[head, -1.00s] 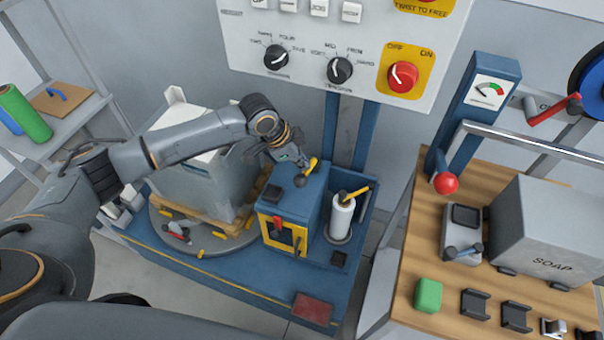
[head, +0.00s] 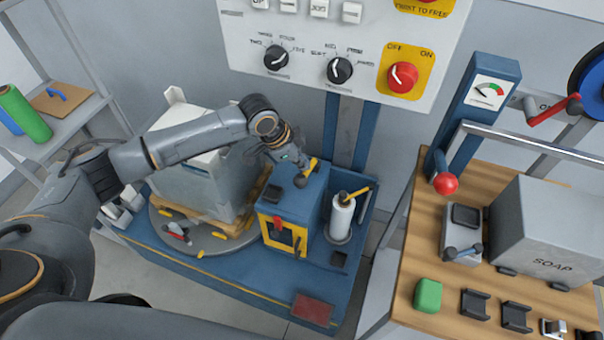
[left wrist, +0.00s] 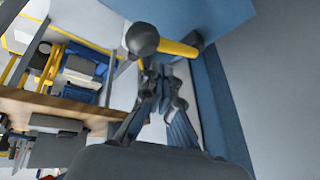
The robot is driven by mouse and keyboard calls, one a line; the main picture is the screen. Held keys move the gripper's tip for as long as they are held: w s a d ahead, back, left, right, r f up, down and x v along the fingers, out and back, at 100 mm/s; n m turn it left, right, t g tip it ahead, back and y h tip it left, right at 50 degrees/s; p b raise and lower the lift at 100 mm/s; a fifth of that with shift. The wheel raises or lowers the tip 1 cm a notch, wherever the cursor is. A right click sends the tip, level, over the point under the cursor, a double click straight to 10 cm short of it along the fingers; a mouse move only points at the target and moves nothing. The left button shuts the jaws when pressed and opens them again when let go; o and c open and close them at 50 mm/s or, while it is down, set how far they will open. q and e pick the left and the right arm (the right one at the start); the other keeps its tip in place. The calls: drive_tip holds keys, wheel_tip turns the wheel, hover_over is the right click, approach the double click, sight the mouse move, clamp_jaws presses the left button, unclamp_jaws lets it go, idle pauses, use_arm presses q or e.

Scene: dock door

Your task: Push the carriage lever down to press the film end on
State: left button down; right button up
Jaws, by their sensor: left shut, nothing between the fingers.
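The blue carriage (head: 291,208) stands on the blue machine base, with a yellow-framed window in its front. The carriage lever (head: 312,167) is a yellow bar with a dark ball knob at its top; the bar (left wrist: 178,48) and knob (left wrist: 142,38) also show in the left wrist view. My left gripper (head: 300,163) is shut and empty, right by the lever; its fingertips (left wrist: 160,72) show close to the bar and knob. I cannot tell whether they touch it. The film roll (head: 342,215) is white and upright, right of the carriage. My right gripper is not in view.
A wrapped load on a pallet sits on the grey turntable (head: 215,246), left of the carriage and under my left arm. A control panel (head: 310,45) hangs above. A wooden bench (head: 410,250) with a grey SOAP box (head: 550,235) stands at right.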

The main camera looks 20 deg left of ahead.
sight(298, 177)
use_arm(q)
drive_tip(key=shift+s+f, duration=0.2)
drive_tip(key=shift+f, duration=0.15)
drive_tip(key=shift+s+f, duration=0.25)
drive_tip(key=shift+f, duration=0.4)
drive_tip(key=shift+s+f, duration=0.3)
drive_tip(key=shift+f, duration=0.3)
drive_tip(key=shift+s+f, duration=0.25)
drive_tip(key=shift+f, duration=0.4)
idle(1.9)
idle(0.5)
drive_tip(key=shift+w+r+p, duration=0.35)
drive_tip(key=shift+r+p, duration=0.25)
drive_tip(key=shift+r, duration=0.15)
drive_tip(key=shift+w+r+p, duration=0.3)
drive_tip(key=shift+r+p, duration=0.3)
drive_tip(key=shift+r, duration=0.2)
drive_tip(key=shift+w+r+p, duration=0.35)
drive_tip(key=shift+r+p, duration=0.25)
drive_tip(key=shift+r, duration=0.15)
drive_tip(key=r+p, duration=0.1)
drive_tip(key=w+r+p, duration=0.1)
drive_tip(key=r, duration=0.1)
drive_tip(key=w+r+p, duration=0.1)
drive_tip(key=shift+r, duration=0.25)
